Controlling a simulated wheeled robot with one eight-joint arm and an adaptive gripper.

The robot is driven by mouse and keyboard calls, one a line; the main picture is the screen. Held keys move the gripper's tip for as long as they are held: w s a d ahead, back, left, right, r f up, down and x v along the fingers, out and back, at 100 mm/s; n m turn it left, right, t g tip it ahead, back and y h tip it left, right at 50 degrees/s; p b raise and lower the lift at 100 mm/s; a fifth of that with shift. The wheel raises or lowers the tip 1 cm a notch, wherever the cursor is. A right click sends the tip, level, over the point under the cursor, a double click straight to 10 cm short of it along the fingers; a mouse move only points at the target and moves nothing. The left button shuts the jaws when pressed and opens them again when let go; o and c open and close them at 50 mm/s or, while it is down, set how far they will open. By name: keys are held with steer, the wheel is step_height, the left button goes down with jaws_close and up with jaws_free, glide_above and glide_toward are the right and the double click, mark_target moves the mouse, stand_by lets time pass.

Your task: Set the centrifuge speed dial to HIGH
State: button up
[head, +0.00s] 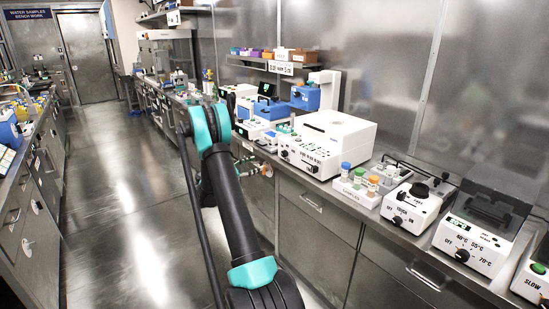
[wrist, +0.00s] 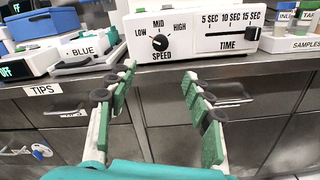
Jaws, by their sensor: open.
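In the head view my arm hides most of the gripper.
A time slider (wrist: 235,44) sits right of the dial. A sample rack (head: 357,190) stands right of the centrifuge, then a device with an OFF-ON dial (head: 412,203) and a heater (head: 478,235). The counter edge and drawers (wrist: 262,142) lie below. The aisle floor (head: 125,200) is clear.

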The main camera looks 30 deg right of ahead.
mark_target(283, 154)
steer(key=d, duration=0.5)
steer(key=w+d, duration=0.1)
steer(key=d, duration=1)
steer(key=shift+w+d, duration=0.15)
steer(key=shift+d, duration=0.25)
steer(key=c, duration=1.2)
